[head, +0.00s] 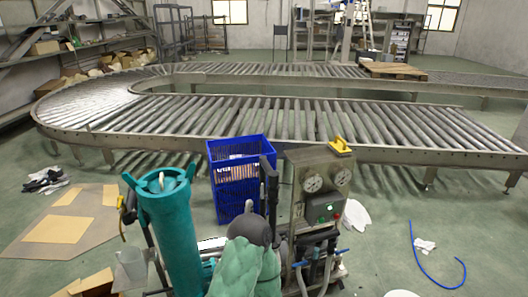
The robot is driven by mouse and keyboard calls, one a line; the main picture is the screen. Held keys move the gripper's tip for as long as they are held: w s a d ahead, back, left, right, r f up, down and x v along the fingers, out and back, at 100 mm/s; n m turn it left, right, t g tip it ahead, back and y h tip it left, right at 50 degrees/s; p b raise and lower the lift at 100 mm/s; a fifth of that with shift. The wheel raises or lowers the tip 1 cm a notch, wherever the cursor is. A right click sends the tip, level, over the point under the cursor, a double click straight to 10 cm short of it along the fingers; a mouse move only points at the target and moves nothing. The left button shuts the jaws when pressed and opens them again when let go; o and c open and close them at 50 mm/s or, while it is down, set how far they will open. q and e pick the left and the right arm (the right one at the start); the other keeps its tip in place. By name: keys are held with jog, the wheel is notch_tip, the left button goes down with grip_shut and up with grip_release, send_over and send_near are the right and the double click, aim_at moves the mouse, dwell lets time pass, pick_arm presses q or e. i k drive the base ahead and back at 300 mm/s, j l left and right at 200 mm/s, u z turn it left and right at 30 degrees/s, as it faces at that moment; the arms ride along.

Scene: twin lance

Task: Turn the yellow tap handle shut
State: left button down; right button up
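A yellow handle-like piece (340,147) sits on top of a metal panel unit (296,190) with two round gauges, right of the picture's middle. It is small, and I cannot tell how far it is turned. A second, smaller yellow part (121,203) shows beside a black piece at the left of a teal cylinder (172,230). I cannot tell for certain which of them is the tap handle. Neither of my grippers can be made out in the head view.
A blue crate (238,172) stands behind green bulky items (245,265) at the front. A roller conveyor (270,118) curves across behind. Cardboard (62,225) lies at left. A blue hose (428,272) and white cloths lie on the floor at right, which is mostly clear.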

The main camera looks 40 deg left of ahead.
aim_at(120, 199)
jog(key=u, duration=1.9)
